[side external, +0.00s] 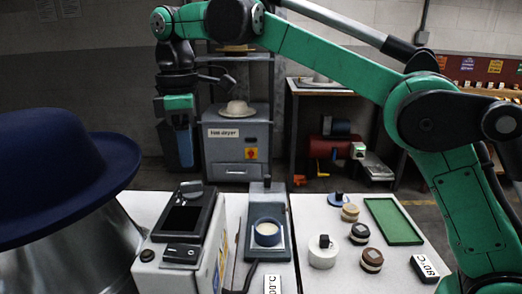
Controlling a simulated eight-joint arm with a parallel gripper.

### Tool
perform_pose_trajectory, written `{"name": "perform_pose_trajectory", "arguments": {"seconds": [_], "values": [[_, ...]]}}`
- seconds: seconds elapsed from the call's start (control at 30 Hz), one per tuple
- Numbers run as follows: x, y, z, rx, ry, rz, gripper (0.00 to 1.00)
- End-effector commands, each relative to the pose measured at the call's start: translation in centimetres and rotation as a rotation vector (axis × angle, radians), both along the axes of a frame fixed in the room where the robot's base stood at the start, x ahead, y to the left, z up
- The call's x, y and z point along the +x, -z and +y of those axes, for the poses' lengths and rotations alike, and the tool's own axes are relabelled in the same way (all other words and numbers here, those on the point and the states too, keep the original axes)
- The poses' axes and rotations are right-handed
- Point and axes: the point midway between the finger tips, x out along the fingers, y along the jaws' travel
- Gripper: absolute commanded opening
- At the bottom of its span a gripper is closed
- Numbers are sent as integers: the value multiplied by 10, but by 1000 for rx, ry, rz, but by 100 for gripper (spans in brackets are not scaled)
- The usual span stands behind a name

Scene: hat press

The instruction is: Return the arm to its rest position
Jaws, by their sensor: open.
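My gripper (180,164) hangs from the end of my green arm at the upper left of the side external view. Its dark fingers point down, and it looks empty. It is above and behind the white worktop (338,282), apart from the things on it. The gap between its fingers is hard to make out at this angle. My arm is raised and reaches across the view from the right.
A blue hat (55,170) on a metal drum (85,262) fills the left front. The worktop holds a screen device (183,222), a bowl device (267,235), several round pieces and a green tray (393,222). A cream hat (238,109) sits on the grey dryer (237,145) behind.

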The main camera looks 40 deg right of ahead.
Motion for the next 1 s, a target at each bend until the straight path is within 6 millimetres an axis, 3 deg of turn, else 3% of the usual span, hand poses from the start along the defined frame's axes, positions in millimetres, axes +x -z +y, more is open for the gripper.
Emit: {"name": "perform_pose_trajectory", "arguments": {"seconds": [0.37, 0.57, 0.77, 1.0], "values": [[-1, -2, -2, 2, 11, -6, 46], [-11, -4, -25, 33, 172, -94, 46], [-42, 11, -65, 107, 461, -254, 46], [-93, 58, -103, 221, 788, -435, 46]]}}
